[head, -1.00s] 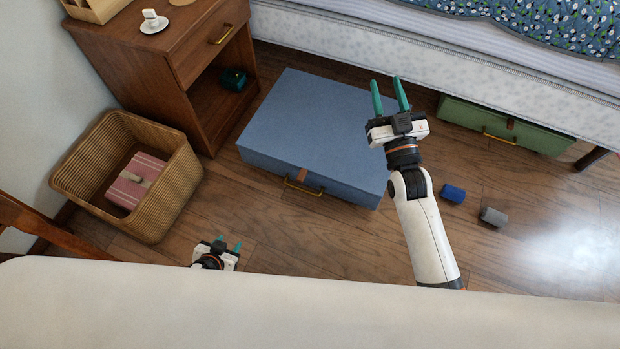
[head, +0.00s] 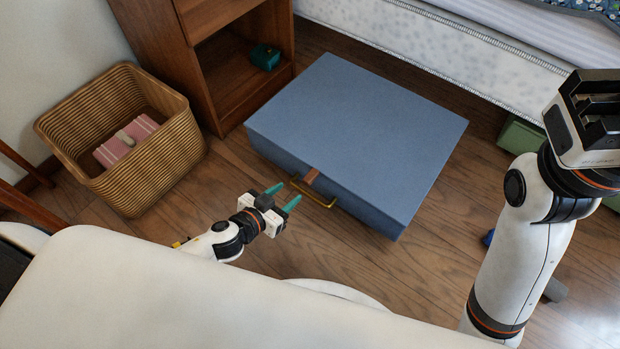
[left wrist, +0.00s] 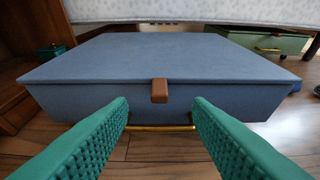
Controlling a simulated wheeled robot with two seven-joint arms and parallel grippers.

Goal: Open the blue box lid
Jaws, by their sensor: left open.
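The blue box (head: 360,130) lies on the wooden floor with its flat lid shut. A brown tab (head: 311,177) hangs over the lid's front edge, above a brass handle (head: 318,193). My left gripper (head: 284,196) is open and empty, just in front of the box's front face. In the left wrist view the tab (left wrist: 159,90) sits between the two green fingers, a little beyond them, with the handle (left wrist: 160,127) below.
A wicker basket (head: 170,165) with a pink box (head: 127,141) stands at the left. A wooden nightstand (head: 222,60) holding a small teal box (head: 265,57) is behind. A bed (head: 440,45) stands behind, with a green box (head: 520,136) partly under it.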

